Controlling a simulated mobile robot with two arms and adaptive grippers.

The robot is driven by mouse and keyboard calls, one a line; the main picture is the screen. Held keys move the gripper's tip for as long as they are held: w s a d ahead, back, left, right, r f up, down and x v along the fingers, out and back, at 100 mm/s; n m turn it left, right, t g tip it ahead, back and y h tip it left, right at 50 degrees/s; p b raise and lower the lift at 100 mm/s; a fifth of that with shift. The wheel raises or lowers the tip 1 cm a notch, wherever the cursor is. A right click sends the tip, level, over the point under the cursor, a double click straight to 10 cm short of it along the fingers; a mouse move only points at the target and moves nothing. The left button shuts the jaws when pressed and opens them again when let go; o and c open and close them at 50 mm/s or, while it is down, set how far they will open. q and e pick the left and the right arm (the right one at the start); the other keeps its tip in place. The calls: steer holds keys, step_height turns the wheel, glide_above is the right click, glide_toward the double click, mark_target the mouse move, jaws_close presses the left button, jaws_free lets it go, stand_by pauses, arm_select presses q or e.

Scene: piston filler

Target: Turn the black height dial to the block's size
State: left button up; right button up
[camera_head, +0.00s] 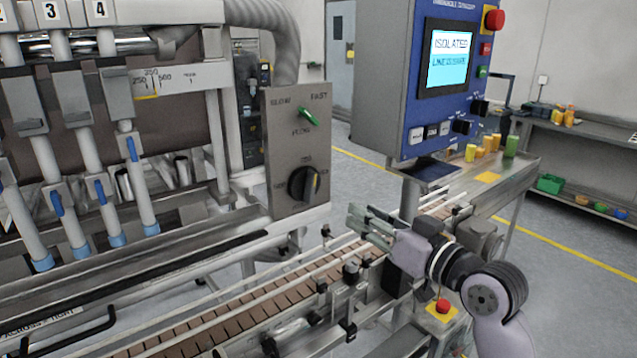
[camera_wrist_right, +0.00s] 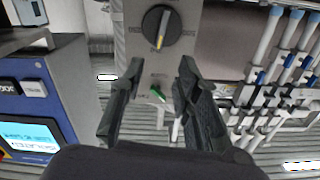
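The black height dial (camera_head: 304,183) is on the lower part of the grey control box (camera_head: 283,142), with a yellow-orange pointer mark and small labels around it. The dial also shows at the top of the right wrist view (camera_wrist_right: 161,28), which sees the box upside down. My right gripper (camera_head: 364,222) is to the right of the dial and lower in the head view, apart from it. In the right wrist view its two black fingers (camera_wrist_right: 158,75) are spread with nothing between them. My left gripper is not in view. I cannot make out which thing is the block.
A green flow knob (camera_head: 307,116) sits above the dial, between SLOW and FAST. A slatted conveyor (camera_head: 270,307) with rails runs below. A blue panel (camera_head: 440,75) with a lit screen stands right. Filling nozzles (camera_head: 88,185) are left. A red button (camera_head: 443,306) is near my right arm.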

mark_target(315, 185)
steer(key=p+x, duration=0.3)
steer(key=x, duration=1.2)
steer(key=shift+s+p, duration=0.1)
steer(key=shift+p, duration=0.3)
steer(key=shift+c, duration=0.4)
jaws_close()
